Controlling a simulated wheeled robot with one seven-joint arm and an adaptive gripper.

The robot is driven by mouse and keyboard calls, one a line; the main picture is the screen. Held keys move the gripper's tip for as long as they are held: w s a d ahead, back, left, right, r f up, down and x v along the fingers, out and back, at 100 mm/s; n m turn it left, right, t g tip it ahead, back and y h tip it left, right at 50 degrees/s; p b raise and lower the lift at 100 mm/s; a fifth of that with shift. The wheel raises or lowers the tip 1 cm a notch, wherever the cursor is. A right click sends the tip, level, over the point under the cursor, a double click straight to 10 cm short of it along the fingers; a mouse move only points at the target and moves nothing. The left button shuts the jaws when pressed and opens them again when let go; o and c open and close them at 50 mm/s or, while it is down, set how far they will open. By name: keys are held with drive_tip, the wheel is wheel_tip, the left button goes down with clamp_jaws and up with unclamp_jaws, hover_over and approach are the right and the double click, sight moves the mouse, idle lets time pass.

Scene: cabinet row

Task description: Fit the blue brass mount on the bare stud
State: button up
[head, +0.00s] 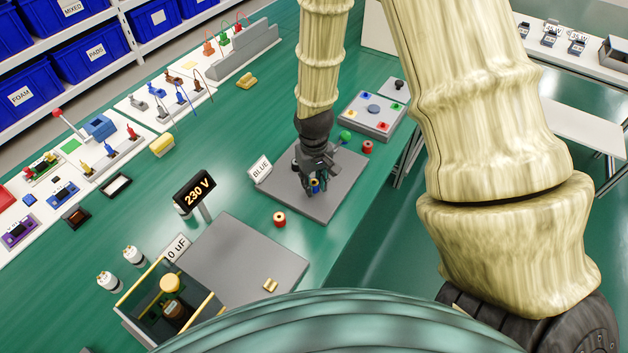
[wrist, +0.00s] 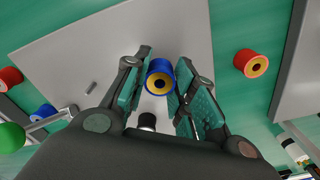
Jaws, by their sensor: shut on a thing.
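The blue mount with a brass-coloured face and dark centre hole (wrist: 160,80) sits between the fingers of my gripper (wrist: 158,92) in the wrist view. In the head view my gripper (head: 316,178) is over the grey plate (head: 290,185) by the BLUE sign (head: 260,169), with the blue mount (head: 315,186) at its fingertips. My gripper is shut on this mount. A small bare grey stud (wrist: 91,88) shows on the plate (wrist: 60,60), left of the fingers in the wrist view. Whether the mount touches the plate, I cannot tell.
Red spools (head: 279,219) (head: 367,147) stand beside the plate. The 230 V display (head: 195,190) and a box with coloured buttons (head: 373,115) are nearby.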

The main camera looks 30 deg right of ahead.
drive_tip(key=shift+f+b, duration=0.3)
drive_tip(key=shift+f, duration=0.5)
drive_tip(key=o, duration=1)
wheel_tip(320, 180, up, 12)
idle(0.3)
idle(0.5)
